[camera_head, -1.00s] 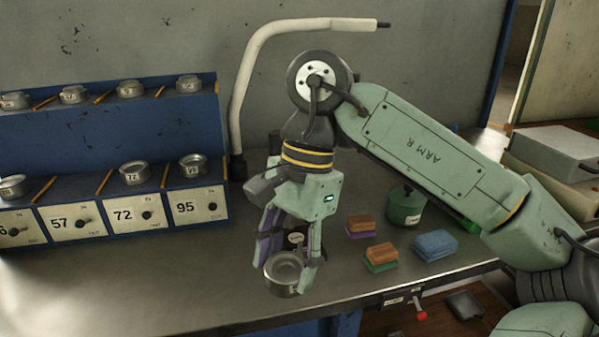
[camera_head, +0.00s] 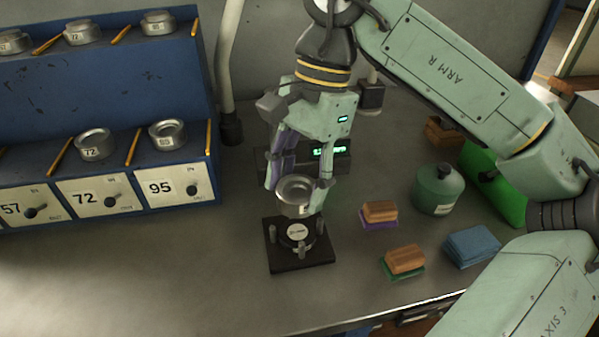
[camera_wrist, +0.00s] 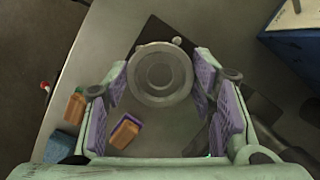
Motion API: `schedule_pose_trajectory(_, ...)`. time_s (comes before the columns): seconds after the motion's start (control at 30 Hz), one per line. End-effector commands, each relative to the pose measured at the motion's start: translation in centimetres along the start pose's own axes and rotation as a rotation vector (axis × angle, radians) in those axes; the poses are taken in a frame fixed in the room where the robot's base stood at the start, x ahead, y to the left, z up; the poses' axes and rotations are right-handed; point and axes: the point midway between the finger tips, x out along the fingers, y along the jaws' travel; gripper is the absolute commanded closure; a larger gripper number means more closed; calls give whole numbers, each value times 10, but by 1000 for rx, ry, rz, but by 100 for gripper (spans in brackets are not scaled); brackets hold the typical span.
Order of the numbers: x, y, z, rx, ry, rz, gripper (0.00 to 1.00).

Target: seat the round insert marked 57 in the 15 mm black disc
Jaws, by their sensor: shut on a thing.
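My gripper (camera_head: 300,180) is shut on a round metal insert (camera_head: 295,190), a shallow silver cup with a ringed floor; no number can be read on it. In the wrist view the insert (camera_wrist: 160,73) sits between the purple-padded fingers. The black fixture (camera_head: 300,257) stands on the bench just below the insert, with a dark round seat, a pale label and small posts on a square plate. The insert appears held above it, apart from it.
Wooden-backed brushes (camera_head: 380,212), a green canister (camera_head: 438,190) and blue cloths (camera_head: 472,246) lie at the right. The front left bench is clear.

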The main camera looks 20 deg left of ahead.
Motion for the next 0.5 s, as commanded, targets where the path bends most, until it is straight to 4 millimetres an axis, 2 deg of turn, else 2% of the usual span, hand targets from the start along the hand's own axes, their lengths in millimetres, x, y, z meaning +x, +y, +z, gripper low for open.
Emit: schedule_pose_trajectory(0.5, 45, 0, -12, -1, -2, -1, 100)
